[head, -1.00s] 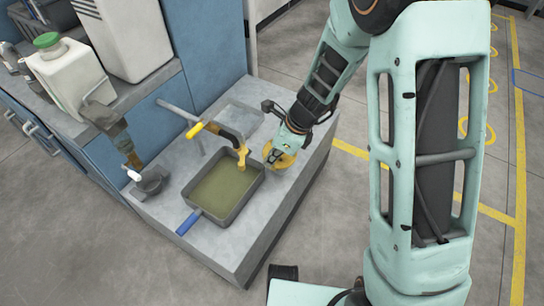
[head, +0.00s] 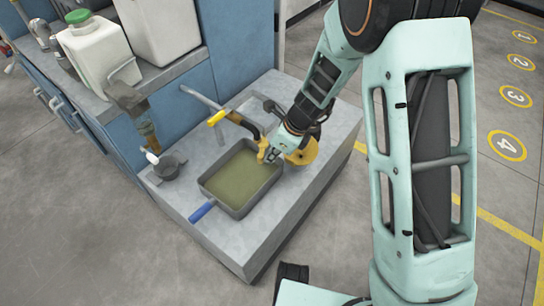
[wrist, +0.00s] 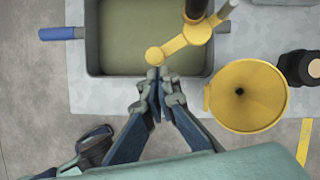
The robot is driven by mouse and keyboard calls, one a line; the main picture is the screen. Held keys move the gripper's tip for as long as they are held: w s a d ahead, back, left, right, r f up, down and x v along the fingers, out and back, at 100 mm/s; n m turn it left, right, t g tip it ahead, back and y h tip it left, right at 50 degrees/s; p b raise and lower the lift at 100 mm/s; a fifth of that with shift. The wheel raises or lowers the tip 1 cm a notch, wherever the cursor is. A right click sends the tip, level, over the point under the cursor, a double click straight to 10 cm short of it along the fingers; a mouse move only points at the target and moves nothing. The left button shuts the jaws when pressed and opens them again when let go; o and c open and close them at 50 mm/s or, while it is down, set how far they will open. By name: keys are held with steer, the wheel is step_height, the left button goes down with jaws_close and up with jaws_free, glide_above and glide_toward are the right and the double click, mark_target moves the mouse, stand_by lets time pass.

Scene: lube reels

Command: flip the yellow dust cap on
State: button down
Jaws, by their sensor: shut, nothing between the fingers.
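The yellow dust cap (head: 262,147) hangs at the end of a dark spout over the oil-filled pan. In the wrist view, the yellow dust cap (wrist: 172,46) slants down-left from the spout to a rounded tip near the pan's edge. My gripper (head: 270,157) is beside the cap, at the pan's right rim. In the wrist view, my gripper (wrist: 161,78) has its fingertips together and empty, just below the cap's rounded tip. I cannot tell whether they touch it.
The grey pan (head: 248,206) with a blue handle (head: 202,211) sits on the grey block. A yellow funnel-like piece (wrist: 248,95) is right of my gripper. A small dark cup (head: 168,168) stands left of the pan. The block's front left corner is clear.

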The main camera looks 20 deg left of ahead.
steer(key=shift+s, duration=0.1)
steer(key=shift+s+a+r+m+t+p, duration=0.1)
steer(key=shift+s+a+m+t+p, duration=0.1)
steer(key=shift+a+m+p, duration=0.2)
steer(key=shift+s+a+m+t+p, duration=0.1)
steer(key=shift+a+m+t+p, duration=0.15)
steer(key=shift+a+m, duration=0.2)
steer(key=shift+s+a+m+t+h+p, duration=0.1)
steer(key=shift+a+m+t+h+p, duration=0.1)
steer(key=shift+a+m+p, duration=0.65)
steer(key=shift+s+a+m+t+h+p, duration=0.15)
steer(key=shift+a+m+p, duration=0.15)
steer(key=shift+a+p, duration=0.9)
steer(key=shift+w+a, duration=0.1)
steer(key=shift+a, duration=0.2)
